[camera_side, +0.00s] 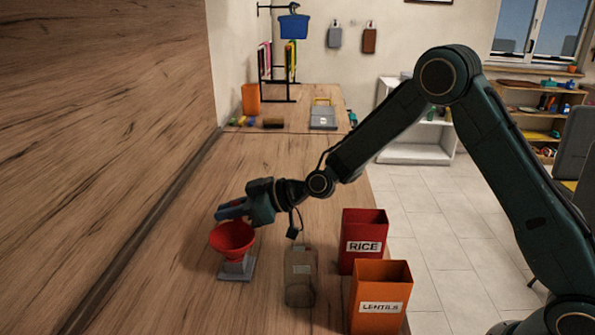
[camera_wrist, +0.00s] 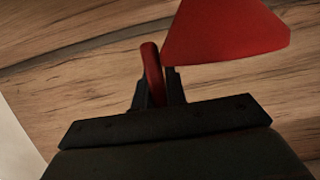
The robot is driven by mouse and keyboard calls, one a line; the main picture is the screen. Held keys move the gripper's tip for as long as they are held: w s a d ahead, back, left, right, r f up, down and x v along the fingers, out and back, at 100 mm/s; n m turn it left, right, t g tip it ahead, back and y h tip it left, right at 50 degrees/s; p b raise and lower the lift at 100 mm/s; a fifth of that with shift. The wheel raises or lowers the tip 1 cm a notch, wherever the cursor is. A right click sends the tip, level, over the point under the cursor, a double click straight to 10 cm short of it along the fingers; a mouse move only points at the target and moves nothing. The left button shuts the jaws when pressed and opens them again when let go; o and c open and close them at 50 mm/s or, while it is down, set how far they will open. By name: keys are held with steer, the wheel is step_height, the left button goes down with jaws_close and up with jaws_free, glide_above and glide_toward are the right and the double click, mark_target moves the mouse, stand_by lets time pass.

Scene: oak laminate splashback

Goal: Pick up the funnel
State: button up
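The red funnel (camera_side: 232,241) stands upright, wide mouth up, at a grey stand (camera_side: 237,270) on the wood counter. I cannot tell whether it still rests in the stand. My gripper (camera_side: 230,210) is just behind the funnel's rim in the side view, level with it. In the wrist view, the funnel's cone (camera_wrist: 226,32) is at the upper right. A red rounded handle lies between the two dark fingers of my gripper (camera_wrist: 158,92), which are close together on either side of it. In the side view, the fingertips' grip is hidden.
A brown-grey container (camera_side: 300,278) stands right of the stand. A red RICE bin (camera_side: 362,245) and an orange LENTILS bin (camera_side: 379,300) are further right, near the counter edge. The splashback wall (camera_side: 110,120) borders the left. Counter left of the funnel is clear.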

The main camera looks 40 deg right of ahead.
jaws_close()
steer(key=shift+r, duration=0.15)
step_height(320, 180, up, 20)
stand_by(0.6)
steer(key=shift+s, duration=0.1)
stand_by(0.5)
